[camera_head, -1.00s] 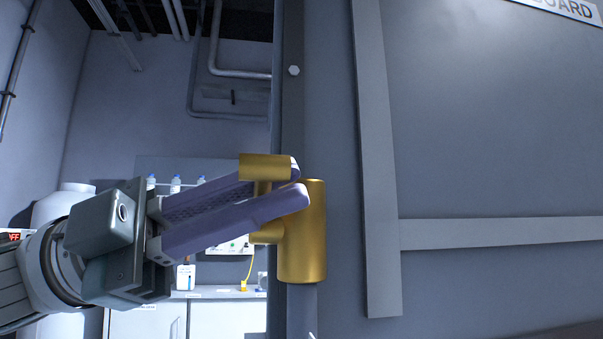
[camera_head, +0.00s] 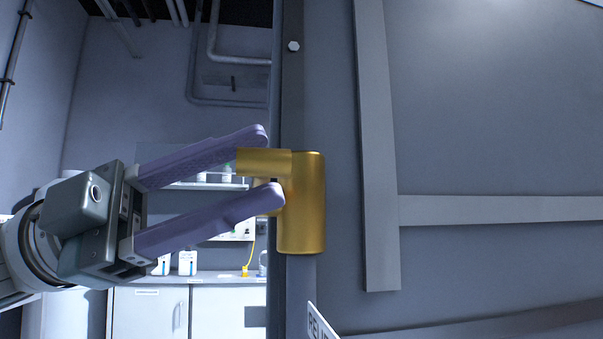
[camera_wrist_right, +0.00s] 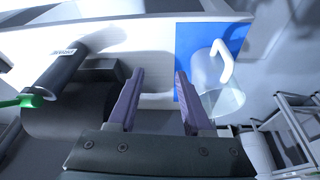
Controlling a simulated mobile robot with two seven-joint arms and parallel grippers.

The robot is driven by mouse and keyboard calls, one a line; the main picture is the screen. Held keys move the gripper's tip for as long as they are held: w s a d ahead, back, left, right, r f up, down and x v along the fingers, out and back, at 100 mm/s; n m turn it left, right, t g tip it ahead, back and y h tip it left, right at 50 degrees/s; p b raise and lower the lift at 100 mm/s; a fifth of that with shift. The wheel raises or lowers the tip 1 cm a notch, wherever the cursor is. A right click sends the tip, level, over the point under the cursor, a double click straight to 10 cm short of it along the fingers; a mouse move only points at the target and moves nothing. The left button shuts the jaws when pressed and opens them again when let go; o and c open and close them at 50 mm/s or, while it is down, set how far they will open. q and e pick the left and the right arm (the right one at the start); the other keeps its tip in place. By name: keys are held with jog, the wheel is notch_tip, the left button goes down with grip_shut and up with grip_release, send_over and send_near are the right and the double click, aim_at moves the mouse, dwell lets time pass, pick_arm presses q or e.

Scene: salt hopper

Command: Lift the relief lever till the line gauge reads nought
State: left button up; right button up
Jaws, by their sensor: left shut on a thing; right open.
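A brass fitting, seemingly the relief lever (camera_head: 303,205), sits on a dark upright post in the head view. A short brass bar juts left from its top. My left gripper (camera_head: 268,167) comes in from the left, one purple finger by the bar's upper side and one across the lower brass part. It is shut on the lever, its fingers well apart; the exact contact is hard to see. My right gripper (camera_wrist_right: 158,88) is open and empty in the right wrist view. No line gauge can be made out.
A large grey panel with raised strips (camera_head: 480,208) fills the head view's right. A white cabinet (camera_head: 228,308) stands behind at left. The right wrist view shows a clear vessel with a white handle (camera_wrist_right: 222,52), a blue panel (camera_wrist_right: 190,50) and a dark cylinder (camera_wrist_right: 62,67).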

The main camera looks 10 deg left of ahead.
pick_arm(q)
jog(key=b+v, duration=0.2)
jog(key=v, duration=0.6)
jog(key=shift+w, duration=0.1)
